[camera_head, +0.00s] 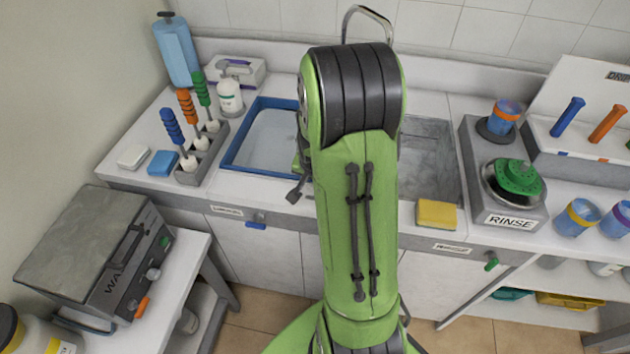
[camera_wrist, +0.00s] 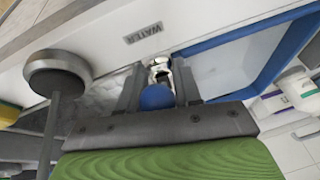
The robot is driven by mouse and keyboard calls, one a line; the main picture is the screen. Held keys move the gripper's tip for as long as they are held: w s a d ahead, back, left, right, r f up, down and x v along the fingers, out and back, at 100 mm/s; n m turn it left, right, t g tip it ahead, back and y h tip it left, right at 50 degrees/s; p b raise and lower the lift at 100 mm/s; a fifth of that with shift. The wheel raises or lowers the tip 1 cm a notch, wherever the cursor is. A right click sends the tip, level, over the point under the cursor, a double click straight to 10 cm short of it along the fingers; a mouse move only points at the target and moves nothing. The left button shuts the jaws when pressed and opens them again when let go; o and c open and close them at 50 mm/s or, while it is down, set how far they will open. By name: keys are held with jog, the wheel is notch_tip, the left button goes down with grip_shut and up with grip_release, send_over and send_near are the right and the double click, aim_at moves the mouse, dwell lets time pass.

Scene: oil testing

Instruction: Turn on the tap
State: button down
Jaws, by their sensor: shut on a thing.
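The tap's curved chrome pipe (camera_head: 366,11) rises at the back of the sink in the head view. Its lower part is hidden behind my arm. In the wrist view my gripper (camera_wrist: 159,70) has its dark fingers closed on either side of a small blue knob (camera_wrist: 157,97). A pale metallic piece (camera_wrist: 160,70) shows just beyond the knob, between the fingertips. The knob looks like a tap handle, but its lower part is not visible. In the head view my arm covers most of the gripper.
A blue-rimmed basin (camera_head: 228,160) lies left of my arm; the grey sink (camera_head: 428,150) and yellow sponge (camera_head: 437,214) are right. A round metal end on a rod (camera_wrist: 58,75) stands beside my gripper.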

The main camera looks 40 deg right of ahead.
jog(key=shift+s+f, duration=0.15)
jog(key=c, duration=0.9)
grip_release()
jog(key=p+v, duration=0.3)
jog(key=v, duration=1.2)
jog(key=shift+r, duration=0.45)
